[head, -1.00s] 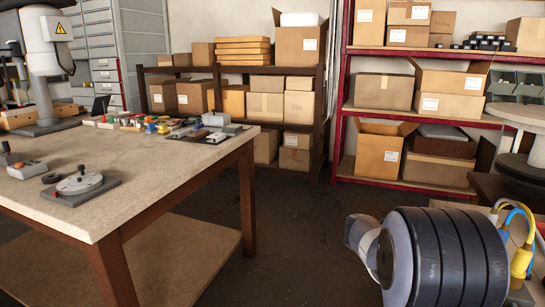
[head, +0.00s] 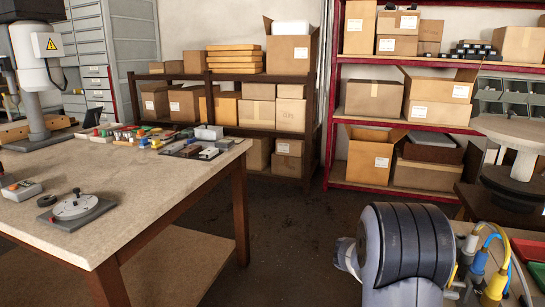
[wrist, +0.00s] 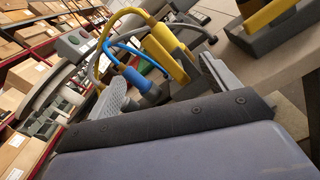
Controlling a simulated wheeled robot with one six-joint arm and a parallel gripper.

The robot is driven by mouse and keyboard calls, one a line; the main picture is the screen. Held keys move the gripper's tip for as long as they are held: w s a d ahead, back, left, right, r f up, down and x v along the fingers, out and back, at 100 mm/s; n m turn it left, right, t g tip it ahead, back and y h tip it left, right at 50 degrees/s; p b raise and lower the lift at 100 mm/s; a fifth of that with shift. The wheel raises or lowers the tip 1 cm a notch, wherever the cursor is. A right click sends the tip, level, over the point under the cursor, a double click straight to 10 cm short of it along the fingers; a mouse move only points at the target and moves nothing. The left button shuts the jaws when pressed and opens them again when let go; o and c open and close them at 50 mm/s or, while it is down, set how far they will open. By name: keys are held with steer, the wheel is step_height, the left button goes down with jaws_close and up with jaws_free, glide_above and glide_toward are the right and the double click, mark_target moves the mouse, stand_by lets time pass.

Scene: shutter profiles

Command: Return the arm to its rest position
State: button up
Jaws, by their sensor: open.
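My arm (head: 408,245) shows at the lower right of the head view as a dark ribbed link with a pale grey joint at its left. My gripper is not visible in the head view. In the wrist view my gripper (wrist: 165,95) shows two grey fingers set apart, one with a textured pad at the left and one at the right. Nothing is seen held between them. Behind the fingers are a yellow cable (wrist: 168,50) and a blue cable with a blue plug (wrist: 142,84).
A workbench (head: 150,200) with small parts and a round dial device (head: 76,207) fills the left. Brown shelves (head: 225,134) and red shelves (head: 400,122) with boxes stand behind. A round stand (head: 520,160) and a red tray (head: 528,249) are at the right. Open floor lies between.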

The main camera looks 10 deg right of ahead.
steer(key=shift+w+a+f+n+p, duration=0.15)
steer(key=shift+w+a+n, duration=0.1)
steer(key=shift+n, duration=0.6)
steer(key=shift+w+a+f+n+p, duration=0.1)
steer(key=shift+w+a+n, duration=0.15)
steer(key=shift+n, duration=0.55)
steer(key=shift+w+a+f+n+p, duration=0.1)
steer(key=shift+w+a+f+n, duration=0.15)
steer(key=shift+n, duration=0.6)
steer(key=shift+s, duration=0.1)
